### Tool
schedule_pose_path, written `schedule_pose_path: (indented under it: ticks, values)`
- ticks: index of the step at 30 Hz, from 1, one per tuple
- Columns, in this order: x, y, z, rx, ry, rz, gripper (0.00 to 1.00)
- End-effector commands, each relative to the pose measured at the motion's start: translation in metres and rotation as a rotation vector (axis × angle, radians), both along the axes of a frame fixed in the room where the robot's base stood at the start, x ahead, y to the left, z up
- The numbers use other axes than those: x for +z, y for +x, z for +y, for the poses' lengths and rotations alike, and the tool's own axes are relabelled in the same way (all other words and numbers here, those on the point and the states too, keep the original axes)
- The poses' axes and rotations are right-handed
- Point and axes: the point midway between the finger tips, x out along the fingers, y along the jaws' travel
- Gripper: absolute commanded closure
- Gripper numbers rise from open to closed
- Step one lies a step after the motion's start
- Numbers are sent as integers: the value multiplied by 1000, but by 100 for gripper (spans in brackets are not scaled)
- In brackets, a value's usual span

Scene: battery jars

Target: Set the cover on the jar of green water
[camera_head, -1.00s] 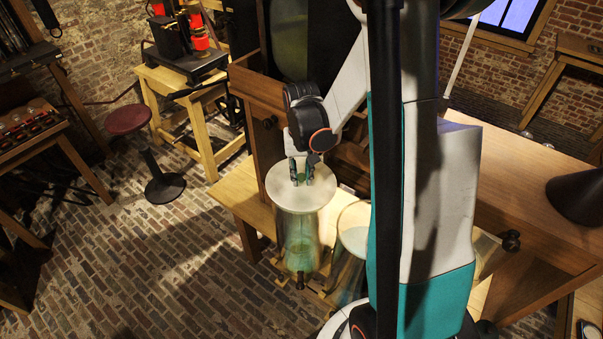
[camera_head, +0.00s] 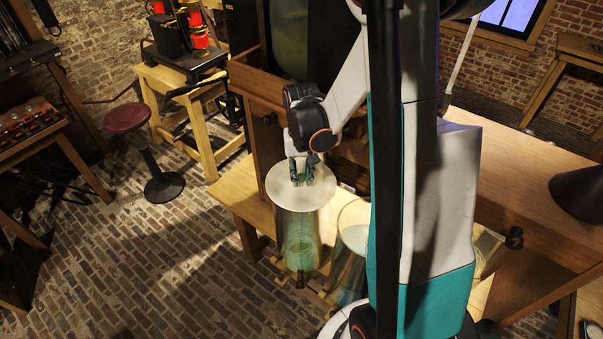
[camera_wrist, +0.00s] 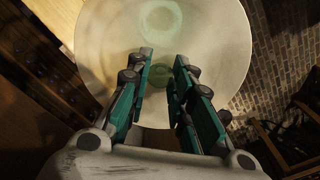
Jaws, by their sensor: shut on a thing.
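The cover (camera_head: 300,199) is a round, pale disc, roughly level. My gripper (camera_head: 301,178) points down at its middle and is shut on the small knob there, which the fingers largely hide. In the wrist view, the cover (camera_wrist: 215,35) looks translucent and fills the space beyond my fingers (camera_wrist: 163,62). The glass jar with greenish water (camera_head: 300,250) stands directly below the cover in the head view. The cover hides the jar's rim, so I cannot tell whether they touch.
A second glass jar (camera_head: 353,225) stands close on the right, partly behind my arm. A wooden bench (camera_head: 238,195) lies behind the jars. A stool (camera_head: 128,118) stands on the brick floor at left. A dark cone (camera_head: 580,195) sits on the right tabletop.

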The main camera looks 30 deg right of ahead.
Motion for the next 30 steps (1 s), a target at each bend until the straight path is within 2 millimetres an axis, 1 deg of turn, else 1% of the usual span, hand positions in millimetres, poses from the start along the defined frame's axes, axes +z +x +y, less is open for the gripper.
schedule_pose_path:
  ticks: [3,8,24,30]
  values:
    - [-3,0,0,0,0,0,100]
    - [-1,0,0,0,0,0,100]
    - [13,0,0,0,0,0,100]
    - [14,0,0,0,0,0,100]
